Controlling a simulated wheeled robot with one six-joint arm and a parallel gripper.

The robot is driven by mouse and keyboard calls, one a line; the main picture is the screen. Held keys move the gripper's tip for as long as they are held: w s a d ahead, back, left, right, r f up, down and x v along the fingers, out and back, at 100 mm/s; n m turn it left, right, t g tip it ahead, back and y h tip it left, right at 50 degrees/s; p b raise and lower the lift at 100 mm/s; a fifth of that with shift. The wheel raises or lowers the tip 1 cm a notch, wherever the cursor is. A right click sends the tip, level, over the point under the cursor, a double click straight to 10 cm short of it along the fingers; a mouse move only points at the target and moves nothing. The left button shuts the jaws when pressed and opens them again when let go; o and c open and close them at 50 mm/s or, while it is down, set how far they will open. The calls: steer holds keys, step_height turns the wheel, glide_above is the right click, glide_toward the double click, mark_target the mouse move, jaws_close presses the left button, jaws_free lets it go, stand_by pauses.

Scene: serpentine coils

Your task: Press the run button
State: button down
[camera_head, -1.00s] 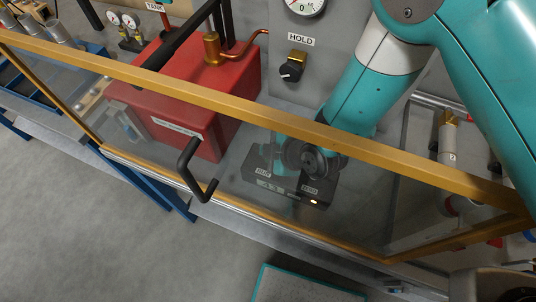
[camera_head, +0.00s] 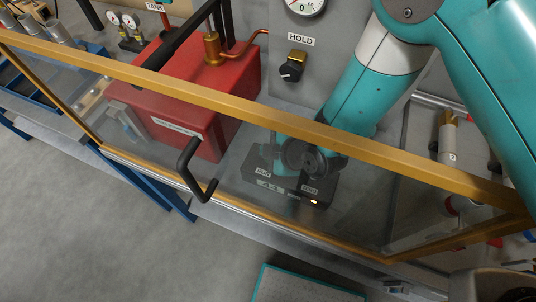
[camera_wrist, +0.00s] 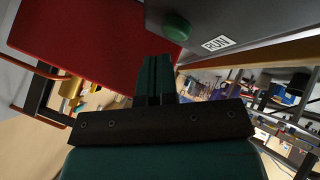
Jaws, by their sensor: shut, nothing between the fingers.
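The run button (camera_wrist: 177,27) is a round green button on a dark box, beside a label reading RUN. It is at the top of the wrist view. The box (camera_head: 285,190) shows through the glass in the head view, with a RUN label at its left and a ZERO label at its right. My gripper (camera_wrist: 157,60) is shut and empty; its fingertips appear just below and left of the button, apart from it in the picture. In the head view my wrist is over the box and hides the button and the fingertips.
A yellow-framed glass panel (camera_head: 240,95) with a black handle (camera_head: 188,168) stands in front of the box and my forearm. A red tank (camera_head: 185,115) is close on the left. A HOLD knob (camera_head: 291,68) is on the grey panel behind. An orange light glows on the box.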

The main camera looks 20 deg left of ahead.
steer(key=shift+f, duration=0.15)
steer(key=shift+f+b, duration=0.3)
steer(key=shift+b, duration=0.25)
steer(key=shift+f+b, duration=0.5)
steer(key=shift+b, duration=0.1)
stand_by(0.4)
steer(key=shift+r, duration=0.1)
steer(key=shift+r+p, duration=0.5)
steer(key=shift+r, duration=0.35)
steer(key=shift+r+p, duration=1.4)
steer(key=shift+r, duration=1.1)
